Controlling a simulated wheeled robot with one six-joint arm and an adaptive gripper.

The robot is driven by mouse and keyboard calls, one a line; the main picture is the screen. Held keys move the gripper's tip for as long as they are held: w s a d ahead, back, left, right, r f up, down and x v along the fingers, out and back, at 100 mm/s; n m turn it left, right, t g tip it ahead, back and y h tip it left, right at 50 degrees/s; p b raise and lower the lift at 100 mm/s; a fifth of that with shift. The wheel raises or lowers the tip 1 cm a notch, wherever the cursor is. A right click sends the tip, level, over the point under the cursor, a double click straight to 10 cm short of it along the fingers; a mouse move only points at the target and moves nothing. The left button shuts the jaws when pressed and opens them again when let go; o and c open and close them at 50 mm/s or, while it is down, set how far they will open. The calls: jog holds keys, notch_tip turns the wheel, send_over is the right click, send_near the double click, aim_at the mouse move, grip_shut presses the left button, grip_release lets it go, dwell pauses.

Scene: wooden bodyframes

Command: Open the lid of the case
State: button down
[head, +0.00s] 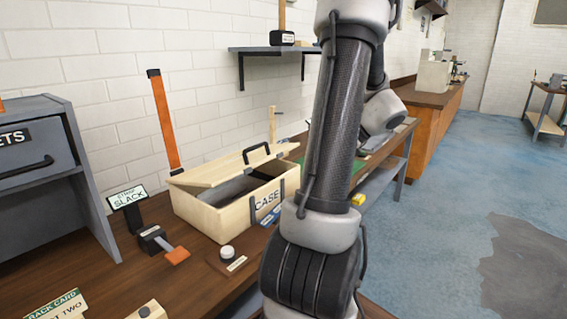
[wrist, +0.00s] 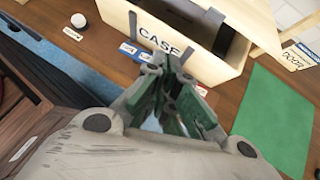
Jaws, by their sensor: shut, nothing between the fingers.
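The case (head: 236,213) is a pale wooden box marked CASE, standing on the brown workbench. Its lid (head: 215,172) is raised at a tilt, with a black handle (head: 257,150) on it, and a dark gap shows the inside. In the wrist view the case's front (wrist: 133,22) shows its label and a dark latch strip, with the dark opening behind. My gripper (wrist: 178,100) has its green-padded fingers together and empty, in front of the case's labelled side. Whether it touches the case I cannot tell. In the head view my arm hides the gripper.
A green mat (wrist: 270,115) lies right of the case in the wrist view. A round white knob (head: 228,252) and an orange-ended clamp (head: 174,254) are near the case in the head view. A grey drawer cabinet (head: 40,150) stands left, and a wall shelf (head: 275,49) hangs above.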

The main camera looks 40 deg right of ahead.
notch_tip(320, 180, down, 2)
jog(key=w+a+m+t+h, duration=0.1)
jog(key=w+m+t+h, duration=0.1)
jog(key=w+m, duration=0.1)
jog(key=h, duration=0.1)
send_near(279, 177)
jog(key=shift+m+t, duration=0.3)
jog(key=x, duration=0.6)
jog(key=shift+w+f, duration=0.1)
jog(key=shift+f, duration=0.2)
jog(key=r, duration=0.4)
jog(key=shift+w, duration=0.35)
